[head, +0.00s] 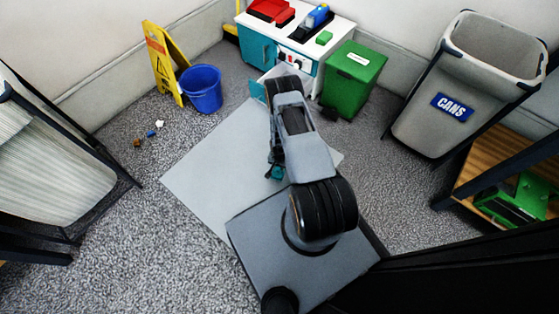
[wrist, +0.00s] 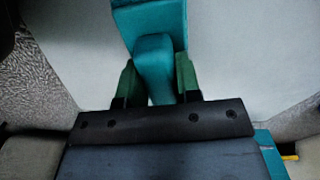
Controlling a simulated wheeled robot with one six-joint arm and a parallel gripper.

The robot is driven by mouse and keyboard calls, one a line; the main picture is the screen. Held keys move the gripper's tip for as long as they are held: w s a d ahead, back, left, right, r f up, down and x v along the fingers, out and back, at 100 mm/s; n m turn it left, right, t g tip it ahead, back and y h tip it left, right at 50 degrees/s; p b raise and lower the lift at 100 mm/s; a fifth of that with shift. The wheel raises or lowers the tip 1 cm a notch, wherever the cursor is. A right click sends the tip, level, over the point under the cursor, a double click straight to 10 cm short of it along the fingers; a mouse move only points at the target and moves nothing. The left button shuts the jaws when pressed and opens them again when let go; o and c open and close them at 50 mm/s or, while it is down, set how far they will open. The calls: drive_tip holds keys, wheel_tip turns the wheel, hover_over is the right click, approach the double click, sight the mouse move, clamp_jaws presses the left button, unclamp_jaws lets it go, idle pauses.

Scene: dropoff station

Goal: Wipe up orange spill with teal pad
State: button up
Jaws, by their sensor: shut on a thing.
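My gripper (wrist: 156,78) is shut on the handle of the teal pad (wrist: 150,18) in the wrist view, with a green finger on each side. In the head view the pad (head: 277,173) shows as a small teal patch below my arm, over the pale grey floor sheet (head: 205,180). I cannot tell whether the pad touches the sheet. No orange spill shows in either view; my arm and base hide part of the sheet.
A white-topped cart (head: 340,32) and a green bin (head: 352,78) stand at the back. A yellow sign (head: 160,62) and blue bucket (head: 202,90) are at back left. Small litter (head: 150,133) lies left. A CANS bin (head: 455,105) stands right.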

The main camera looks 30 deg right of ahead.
drive_tip(key=shift+r+p, duration=0.6)
drive_tip(key=shift+r, duration=0.6)
